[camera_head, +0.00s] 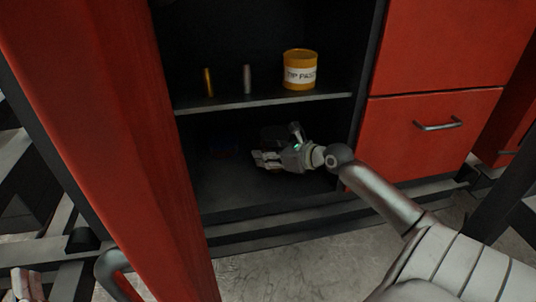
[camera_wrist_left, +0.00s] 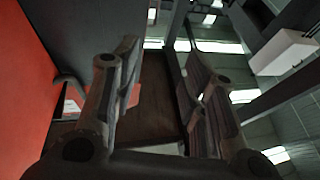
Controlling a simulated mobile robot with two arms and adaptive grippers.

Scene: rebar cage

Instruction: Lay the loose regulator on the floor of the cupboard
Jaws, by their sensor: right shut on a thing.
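My right gripper (camera_head: 268,157) is inside the lower compartment of the open cupboard, below the shelf and close above the cupboard floor (camera_head: 255,193). It is shut on a dark, blocky thing (camera_head: 272,134), which I take to be the regulator; it shows only partly behind the fingers and blends into the shadow. I cannot tell whether it touches the floor. My left gripper (camera_wrist_left: 155,95) is open and empty in the left wrist view, its two fingers well apart. In the head view a bit of it shows at the lower left corner.
The shelf (camera_head: 270,101) above my right gripper holds a yellow tub (camera_head: 300,72), a brass cylinder (camera_head: 208,82) and a grey cylinder (camera_head: 247,79). A dim bluish thing (camera_head: 222,149) lies left of the gripper. The red door (camera_head: 110,130) stands open at left; red drawers (camera_head: 440,130) are at right.

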